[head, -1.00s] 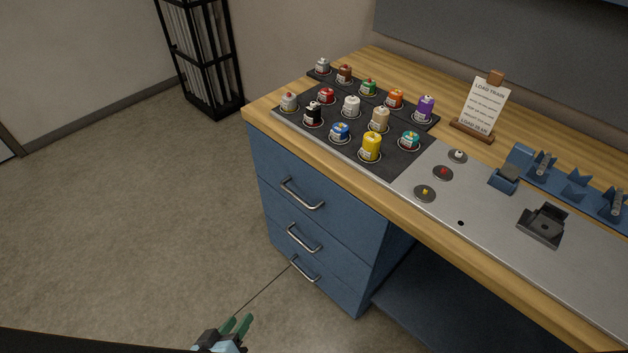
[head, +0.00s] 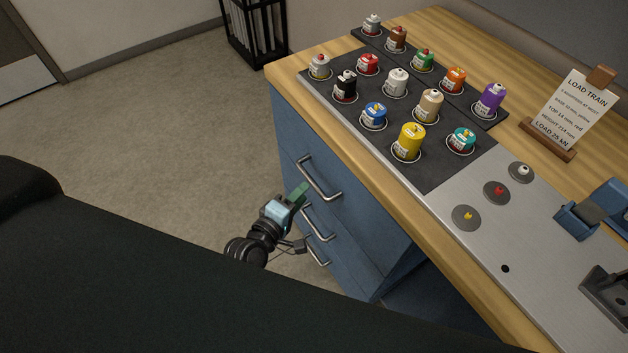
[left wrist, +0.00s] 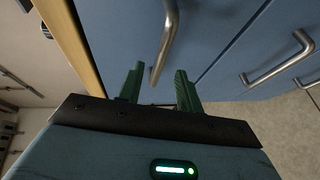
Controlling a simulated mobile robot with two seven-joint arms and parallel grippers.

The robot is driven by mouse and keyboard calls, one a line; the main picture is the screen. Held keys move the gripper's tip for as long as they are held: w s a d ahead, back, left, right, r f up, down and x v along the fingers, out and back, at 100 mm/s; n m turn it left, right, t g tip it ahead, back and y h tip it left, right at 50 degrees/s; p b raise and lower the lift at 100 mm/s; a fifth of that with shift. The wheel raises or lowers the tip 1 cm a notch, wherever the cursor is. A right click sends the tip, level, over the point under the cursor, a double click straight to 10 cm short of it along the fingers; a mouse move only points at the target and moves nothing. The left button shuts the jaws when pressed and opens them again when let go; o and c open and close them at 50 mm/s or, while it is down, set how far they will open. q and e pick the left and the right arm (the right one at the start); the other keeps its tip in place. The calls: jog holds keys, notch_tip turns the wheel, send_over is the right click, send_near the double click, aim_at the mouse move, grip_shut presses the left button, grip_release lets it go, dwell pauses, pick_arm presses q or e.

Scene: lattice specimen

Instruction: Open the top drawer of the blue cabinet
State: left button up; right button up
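The blue cabinet (head: 290,130) stands under the wooden worktop, and its drawers look closed. The top drawer's curved metal handle (head: 319,182) is on its front face. My left gripper (head: 300,190) is just in front of and beside this handle, with green fingers. In the left wrist view the fingers (left wrist: 157,82) are apart, and the top handle (left wrist: 168,40) runs down into the gap between them. Nothing is gripped. I cannot tell how far the handle is from the fingertips. My right gripper is not in view.
Lower handles (head: 318,225) sit below; one also shows in the left wrist view (left wrist: 278,62). The worktop edge (head: 350,150) overhangs the drawers. On top are a black mat (head: 440,170) with several coloured canisters and a sign (head: 570,110). Floor left of the cabinet is clear.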

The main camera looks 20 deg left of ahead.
aim_at(313, 181)
pick_arm(q)
jog(key=shift+x, duration=3.05)
jog(key=shift+c, duration=0.4)
grip_shut()
